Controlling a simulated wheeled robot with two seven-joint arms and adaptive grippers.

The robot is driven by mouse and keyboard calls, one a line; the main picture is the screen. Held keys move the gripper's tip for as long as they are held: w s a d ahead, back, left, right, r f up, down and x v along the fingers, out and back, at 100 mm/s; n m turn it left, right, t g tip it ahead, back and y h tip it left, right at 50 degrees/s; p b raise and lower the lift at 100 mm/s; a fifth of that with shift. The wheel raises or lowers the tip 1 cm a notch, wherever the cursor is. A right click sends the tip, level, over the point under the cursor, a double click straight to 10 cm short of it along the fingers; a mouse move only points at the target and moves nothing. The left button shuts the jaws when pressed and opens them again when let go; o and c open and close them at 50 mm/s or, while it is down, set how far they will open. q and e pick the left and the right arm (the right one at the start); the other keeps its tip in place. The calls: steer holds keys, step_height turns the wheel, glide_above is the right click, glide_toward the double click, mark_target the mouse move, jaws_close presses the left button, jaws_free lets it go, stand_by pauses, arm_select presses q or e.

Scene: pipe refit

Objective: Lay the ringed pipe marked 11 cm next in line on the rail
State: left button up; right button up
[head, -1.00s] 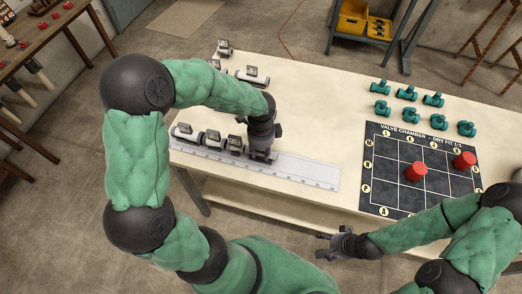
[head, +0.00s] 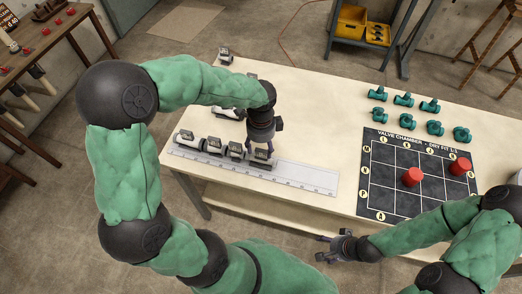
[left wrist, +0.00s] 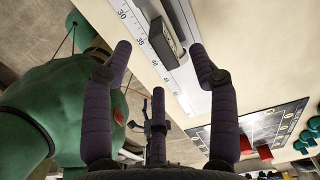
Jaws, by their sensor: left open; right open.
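The white measuring rail (head: 300,178) lies along the table's front edge, with several pale pipes with dark label blocks in a line on its left part. The rightmost pipe (head: 260,160) lies on the rail under my left gripper (head: 263,143). My left gripper is open and just above it. In the left wrist view, this pipe (left wrist: 166,42) lies beyond and between the spread fingertips, near the rail's 35 and 40 marks, apart from them. The labels are too small to read, so I cannot tell which pipe is 11 cm. My right gripper (head: 322,248) is open and empty, off the table's front.
Loose pipes lie behind the rail, one at the back left corner (head: 226,55) and one partly hidden by my left arm (head: 227,113). The rail's right part is clear.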

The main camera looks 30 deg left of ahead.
arm_select(q)
steer(key=shift+r+p, duration=0.5)
steer(key=shift+r, duration=1.85)
